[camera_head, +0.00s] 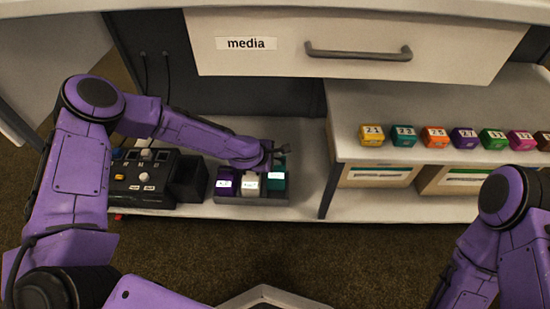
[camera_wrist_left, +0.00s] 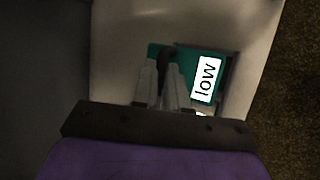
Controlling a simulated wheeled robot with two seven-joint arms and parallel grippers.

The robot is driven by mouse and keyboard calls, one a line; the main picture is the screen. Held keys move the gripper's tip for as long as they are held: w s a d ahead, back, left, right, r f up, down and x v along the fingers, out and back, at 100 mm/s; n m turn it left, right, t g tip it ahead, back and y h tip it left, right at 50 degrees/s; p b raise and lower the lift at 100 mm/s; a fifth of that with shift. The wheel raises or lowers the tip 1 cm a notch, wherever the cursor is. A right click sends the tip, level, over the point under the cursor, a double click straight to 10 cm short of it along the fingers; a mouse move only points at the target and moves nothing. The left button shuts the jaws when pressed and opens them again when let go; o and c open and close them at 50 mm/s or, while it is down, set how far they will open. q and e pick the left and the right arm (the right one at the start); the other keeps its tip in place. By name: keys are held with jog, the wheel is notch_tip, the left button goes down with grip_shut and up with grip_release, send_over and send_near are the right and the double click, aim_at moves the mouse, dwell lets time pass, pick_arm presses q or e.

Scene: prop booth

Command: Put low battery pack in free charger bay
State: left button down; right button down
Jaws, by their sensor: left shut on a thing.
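The teal battery pack (camera_head: 278,176) sits at the right end of a dark grey holder (camera_head: 232,199), beside a white pack (camera_head: 250,182) and a purple pack (camera_head: 227,182). In the left wrist view the teal pack (camera_wrist_left: 183,60) carries a white label reading "low". My left gripper (camera_head: 281,150) is at the teal pack, its fingers (camera_wrist_left: 163,78) closed on a dark part at the pack's top. The other packs' labels are too small to read. My right arm shows at the right edge; its gripper is out of view.
A black console (camera_head: 142,178) with knobs and buttons stands left of the holder, with a dark open box (camera_head: 187,180) between. A shelf on the right carries several coloured numbered blocks (camera_head: 434,137). A drawer labelled "media" (camera_head: 345,60) overhangs the back.

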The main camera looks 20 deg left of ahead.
aim_at(275, 169)
pick_arm(q)
jog(key=shift+w+f+b, duration=0.1)
jog(key=shift+f+b, duration=0.25)
jog(key=shift+f, duration=0.2)
jog(key=shift+s+d, duration=0.2)
jog(key=shift+s, duration=0.25)
jog(key=shift+f, duration=0.15)
dwell(0.5)
jog(key=shift+g, duration=0.3)
jog(key=shift+w+a+f+b, duration=0.1)
jog(key=shift+w+f+b, duration=0.1)
jog(key=shift+f, duration=0.85)
jog(key=shift+w+a+f+b, duration=0.1)
jog(key=shift+w+f, duration=0.1)
jog(key=shift+f, duration=0.95)
jog(key=c, duration=1.1)
grip_release()
jog(key=shift+s, duration=0.1)
